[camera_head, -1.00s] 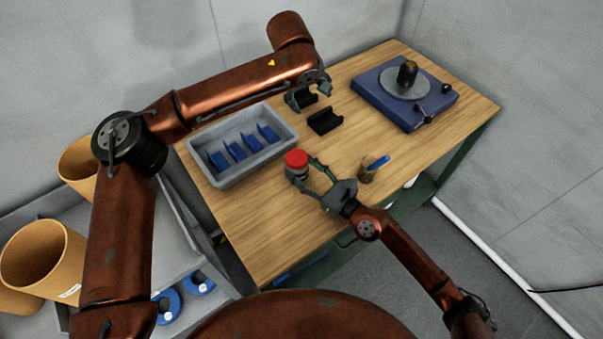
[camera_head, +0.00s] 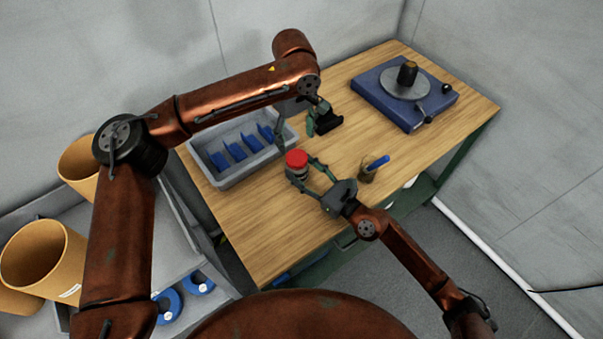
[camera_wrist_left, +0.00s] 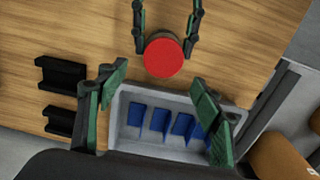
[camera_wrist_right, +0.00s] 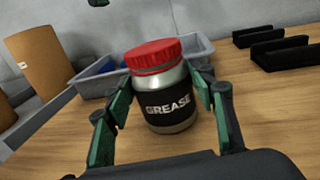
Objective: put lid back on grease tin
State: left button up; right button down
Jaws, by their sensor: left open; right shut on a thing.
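The grease tin (camera_wrist_right: 167,105) stands upright on the table, a metal jar with a dark "GREASE" label. The red lid (camera_wrist_right: 152,54) sits on its top; I cannot tell whether it is fully tight. In the head view the lid (camera_head: 296,158) hides most of the tin. My right gripper (camera_head: 303,172) is shut on the tin, one finger on each side. My left gripper (camera_head: 299,130) is open and empty, above the table behind the tin. In the left wrist view the lid (camera_wrist_left: 164,57) lies ahead of its spread fingers (camera_wrist_left: 160,95), not between them.
A grey bin (camera_head: 230,181) with blue dividers is left of the tin. Black cradles (camera_wrist_left: 62,74) are behind it, partly hidden by my left gripper in the head view. A blue turntable base (camera_head: 370,88) is at the back right.

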aim_at(297, 155)
pick_arm(q)
notch_tip(297, 155, down, 7)
jog(key=shift+r, duration=0.2)
dwell(0.3)
